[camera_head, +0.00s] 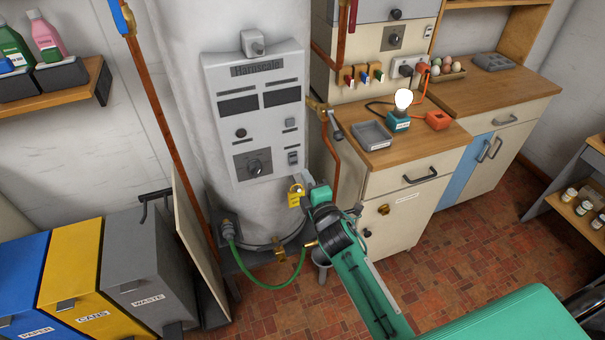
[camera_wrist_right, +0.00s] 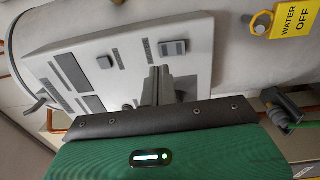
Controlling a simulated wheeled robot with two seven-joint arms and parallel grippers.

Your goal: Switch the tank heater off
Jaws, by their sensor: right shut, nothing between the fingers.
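The tank heater (camera_head: 178,60) is a tall pale cylinder with a grey control panel (camera_head: 222,85) on its front. Low on the panel are a dark rocker switch (camera_head: 293,157) and a round knob (camera_head: 255,167). My right gripper (camera_head: 303,178) is in front of the panel's lower right, shut and empty. In the right wrist view the shut fingers (camera_wrist_right: 158,72) point at the panel (camera_wrist_right: 125,38), with the rocker switch (camera_wrist_right: 173,48) just beyond the tips. The fingers hide the knob area there. I cannot tell whether they touch the panel. My left gripper is not in view.
A yellow "WATER OFF" tag (camera_wrist_right: 292,20) hangs beside the panel's lower end. A copper pipe (camera_head: 160,100) and grey waste bin (camera_head: 140,265) stand left. A wooden counter (camera_head: 400,150) with a lit bulb (camera_head: 403,98) stands right. A green hose (camera_head: 270,280) curves below.

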